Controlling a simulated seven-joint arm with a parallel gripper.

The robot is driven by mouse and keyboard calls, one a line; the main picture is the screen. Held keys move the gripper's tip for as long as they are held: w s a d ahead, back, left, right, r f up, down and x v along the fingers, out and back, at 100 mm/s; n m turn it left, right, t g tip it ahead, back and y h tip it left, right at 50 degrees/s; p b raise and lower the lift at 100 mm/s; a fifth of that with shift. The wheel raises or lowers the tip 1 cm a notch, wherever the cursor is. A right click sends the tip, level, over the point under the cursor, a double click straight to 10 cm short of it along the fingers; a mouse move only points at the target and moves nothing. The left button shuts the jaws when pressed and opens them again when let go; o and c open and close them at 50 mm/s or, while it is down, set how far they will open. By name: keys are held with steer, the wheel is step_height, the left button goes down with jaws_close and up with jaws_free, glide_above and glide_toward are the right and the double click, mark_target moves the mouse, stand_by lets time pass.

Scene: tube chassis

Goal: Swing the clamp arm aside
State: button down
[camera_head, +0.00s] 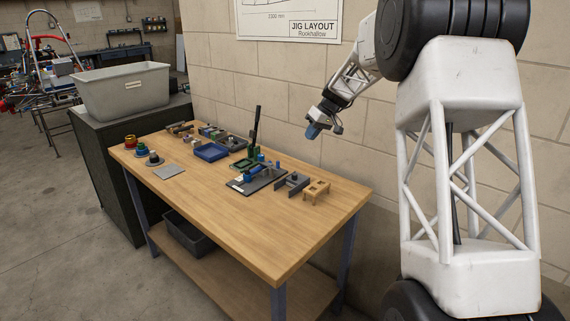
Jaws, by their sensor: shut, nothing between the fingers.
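My gripper (312,133) is above the back right of the wooden workbench (215,203), in front of the block wall. It is shut with nothing held, and apart from everything on the bench. A tall black upright bar (256,125) stands among green parts near the back middle of the bench, to the left of my gripper; it may be the clamp arm, but I cannot tell for certain. In front of it a dark plate (248,186) carries blue, green and grey fixture parts. The clamp's pivot is too small to make out.
A small wooden stand (316,191) and grey brackets (292,181) are right of the plate. A blue tray (211,152) and several small parts line the back. Coloured round pieces (131,142) and a grey square (168,171) lie left. The bench's front is clear.

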steer(key=w+f+n+y, duration=0.1)
steer(key=w+f, duration=0.8)
steer(key=w, duration=0.3)
steer(key=shift+w+d+f+n+y, duration=0.2)
steer(key=shift+w+d+n+y, duration=0.1)
steer(key=shift+w+d, duration=0.05)
steer(key=shift+a, duration=0.1)
steer(key=x, duration=1)
steer(key=shift+s+f, duration=0.1)
steer(key=shift+s, duration=0.05)
steer(key=shift+s+a, duration=0.6)
steer(key=shift+a, duration=0.3)
steer(key=shift+s+a, duration=0.5)
steer(key=shift+a, duration=0.15)
